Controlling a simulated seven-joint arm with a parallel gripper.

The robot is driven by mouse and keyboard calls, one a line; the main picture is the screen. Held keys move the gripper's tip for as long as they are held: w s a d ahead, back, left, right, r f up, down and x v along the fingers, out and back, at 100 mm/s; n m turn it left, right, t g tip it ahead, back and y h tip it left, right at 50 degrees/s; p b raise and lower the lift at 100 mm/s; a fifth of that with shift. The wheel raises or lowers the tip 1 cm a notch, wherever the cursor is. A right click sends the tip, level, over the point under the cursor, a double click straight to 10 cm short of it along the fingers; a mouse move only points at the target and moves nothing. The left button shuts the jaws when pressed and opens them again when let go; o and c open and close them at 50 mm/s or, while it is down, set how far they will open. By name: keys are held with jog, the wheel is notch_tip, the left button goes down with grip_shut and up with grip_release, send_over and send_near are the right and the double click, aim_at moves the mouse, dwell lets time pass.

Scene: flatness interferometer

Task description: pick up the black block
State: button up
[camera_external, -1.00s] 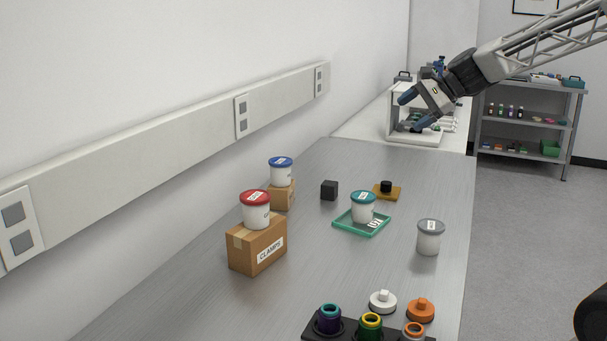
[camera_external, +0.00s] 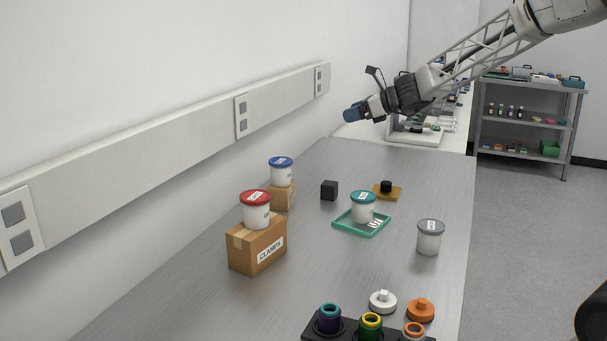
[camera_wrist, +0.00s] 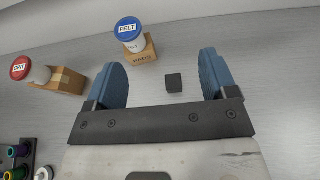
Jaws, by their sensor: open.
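The black block (camera_external: 329,190) is a small dark cube on the grey bench, right of the small cardboard box with the blue-lidded tub. In the wrist view the black block (camera_wrist: 174,83) lies between my two blue fingers, nearer the right one, with bare bench around it. My gripper (camera_external: 354,112) is in the air above the far part of the bench, higher than the block and apart from it. In the wrist view my gripper (camera_wrist: 165,78) is open with nothing between its fingers.
The blue-lidded tub (camera_external: 281,172) on its box (camera_external: 283,196) stands left of the block. Right of it are a yellow pad with a black knob (camera_external: 386,190) and a teal-lidded tub (camera_external: 363,206) on a green tray (camera_external: 344,227). A red-lidded tub (camera_external: 256,211) stands on a box (camera_external: 257,246) nearer.

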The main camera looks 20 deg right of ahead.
send_near(336, 187)
jog(key=x, duration=0.4)
jog(key=shift+w+a+f, duration=0.15)
jog(key=shift+w, duration=0.15)
jog(key=shift+x, duration=1.35)
jog(key=shift+x, duration=2.55)
jog(key=shift+w, duration=0.1)
jog(key=shift+c, duration=0.3)
